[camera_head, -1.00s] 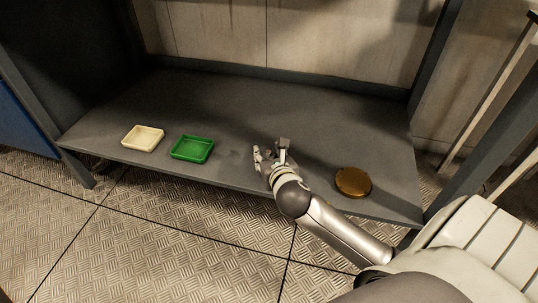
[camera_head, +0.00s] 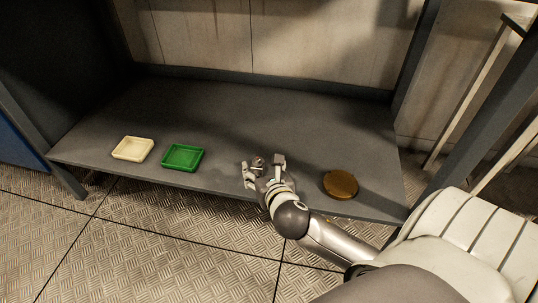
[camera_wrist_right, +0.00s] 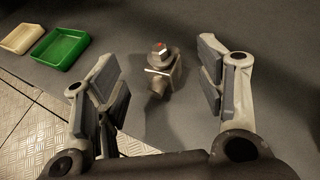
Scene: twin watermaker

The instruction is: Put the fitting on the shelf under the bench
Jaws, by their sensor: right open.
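The fitting (camera_wrist_right: 161,69) is a small brownish metal piece with a hex top. It rests on the grey shelf (camera_head: 300,120) under the bench. In the right wrist view it lies between the spread fingers of my right gripper (camera_wrist_right: 158,88), apart from both. In the head view the fitting (camera_head: 258,162) shows just beyond and between the fingers of my right gripper (camera_head: 263,168), which is open and low over the shelf's front part. My left gripper is not in view.
A green tray (camera_head: 183,158) and a cream tray (camera_head: 132,149) stand on the shelf to the left. A round brown disc (camera_head: 340,184) lies to the right near the front edge. The back of the shelf is clear. A bench leg (camera_head: 415,60) rises at the right.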

